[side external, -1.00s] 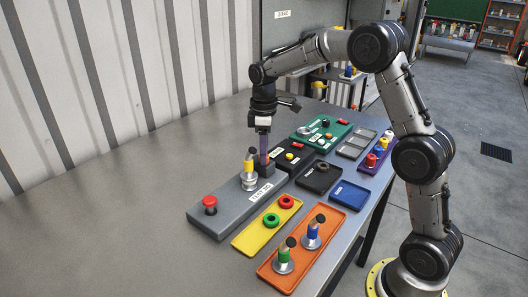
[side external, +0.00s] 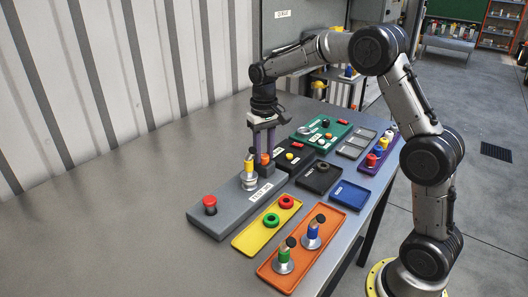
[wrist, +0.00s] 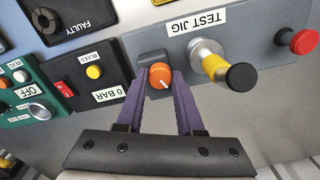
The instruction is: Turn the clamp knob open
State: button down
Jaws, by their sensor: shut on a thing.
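The clamp knob is a small orange knob (wrist: 160,76) with a white pointer mark, on a dark block at one end of the grey test jig (wrist: 225,50). In the wrist view the pointer is aimed toward the lower right. My gripper (wrist: 161,80) has its two purple fingers on either side of the knob, shut on it. In the side view my gripper (side external: 264,150) points down over the jig's far end, and the orange knob (side external: 265,158) shows at the fingertips. A yellow-banded fitting with a black cap (side external: 249,170) stands upright in the jig beside the knob.
A red button (side external: 210,203) sits at the jig's near end. The black gauge box (wrist: 90,75) with a yellow button is close beside my fingers. Yellow (side external: 240,241) and orange (side external: 268,270) trays lie in front. The table's left side is clear.

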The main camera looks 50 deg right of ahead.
aim_at(264, 155)
jog(key=m, duration=0.4)
jog(key=shift+r+m, duration=0.1)
jog(key=shift+m, duration=0.2)
dwell(0.5)
jog(key=c, duration=0.5)
grip_release()
jog(key=shift+c, duration=0.2)
notch_tip(264, 155, up, 14)
